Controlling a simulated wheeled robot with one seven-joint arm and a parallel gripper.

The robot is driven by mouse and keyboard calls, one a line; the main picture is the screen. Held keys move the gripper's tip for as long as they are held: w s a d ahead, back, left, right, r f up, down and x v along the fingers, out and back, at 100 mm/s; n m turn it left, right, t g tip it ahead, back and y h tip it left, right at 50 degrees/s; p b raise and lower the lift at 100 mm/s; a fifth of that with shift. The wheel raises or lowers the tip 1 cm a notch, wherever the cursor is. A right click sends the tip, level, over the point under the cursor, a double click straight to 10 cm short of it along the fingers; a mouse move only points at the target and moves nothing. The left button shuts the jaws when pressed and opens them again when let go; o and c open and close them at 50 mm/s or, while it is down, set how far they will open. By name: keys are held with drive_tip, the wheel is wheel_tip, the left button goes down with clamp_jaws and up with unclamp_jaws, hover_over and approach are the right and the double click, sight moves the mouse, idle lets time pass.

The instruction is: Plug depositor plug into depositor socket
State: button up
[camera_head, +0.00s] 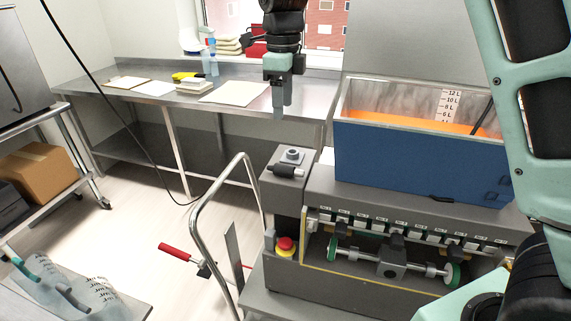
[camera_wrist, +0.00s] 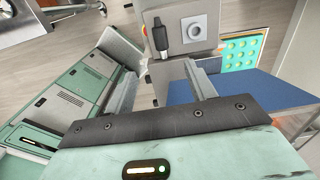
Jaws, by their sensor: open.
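The depositor plug (camera_head: 285,171) is a small dark cylinder with a pale end, lying on top of the grey control box at the depositor's left end. It also shows in the wrist view (camera_wrist: 159,36), black, beside the socket. The depositor socket (camera_head: 292,155) is a round grey ring with a dark centre on the same box, just behind the plug. It shows in the wrist view (camera_wrist: 195,29), right of the plug. My gripper (camera_head: 282,108) is open, pointing down above the box, apart from both. In the wrist view its fingers (camera_wrist: 161,82) are spread with nothing between them.
The blue hopper (camera_head: 408,166) with orange filling stands right of the box. A red emergency button (camera_head: 285,244) is on the box's front. A bent metal handle (camera_head: 204,215) rises at left.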

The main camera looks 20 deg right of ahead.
drive_tip(key=p, duration=0.3)
hover_over(286, 166)
drive_tip(key=f, duration=1.1)
drive_tip(key=shift+w+a+f, duration=0.15)
drive_tip(key=shift+w+f, duration=0.15)
drive_tip(key=shift+f, duration=0.05)
drive_tip(key=f+p, duration=0.2)
drive_tip(key=f, duration=0.1)
drive_tip(key=f+p, duration=0.1)
drive_tip(key=shift+s+f, duration=0.25)
drive_tip(key=shift+f, duration=0.5)
drive_tip(key=shift+c, duration=0.3)
drive_tip(key=c, duration=1.1)
drive_tip(key=shift+o, duration=0.5)
